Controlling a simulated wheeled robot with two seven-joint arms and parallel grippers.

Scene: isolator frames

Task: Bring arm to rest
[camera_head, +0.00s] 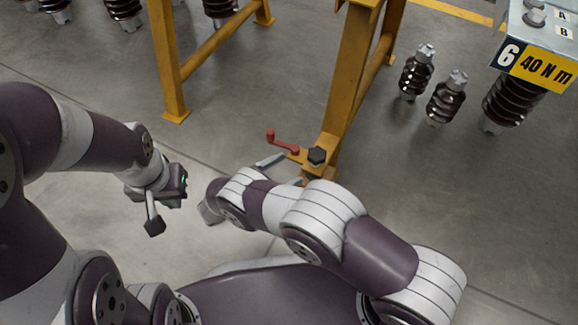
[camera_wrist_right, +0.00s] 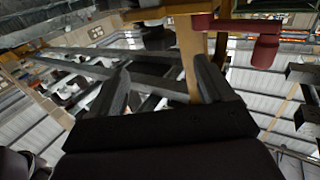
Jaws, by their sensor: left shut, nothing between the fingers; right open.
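My left gripper (camera_head: 154,226) hangs at the end of the left arm in the head view, over bare floor. Its fingers are shut with nothing between them. My right arm reaches in from the lower right and bends toward the yellow post. My right gripper (camera_head: 281,171) is mostly hidden behind its own wrist, with grey fingertips showing near the post's bracket. In the right wrist view the right gripper (camera_wrist_right: 160,85) has its two fingers spread apart, with no object held between them. A red crank handle (camera_head: 284,143) is beside it, also in the right wrist view (camera_wrist_right: 265,45).
The yellow post (camera_head: 347,85) carries the crank and a black knob (camera_head: 317,155), close to my right gripper. Another yellow frame (camera_head: 170,70) stands at upper left. Brown insulators (camera_head: 445,98) stand at right, near a yellow label (camera_head: 545,68). Floor between the frames is clear.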

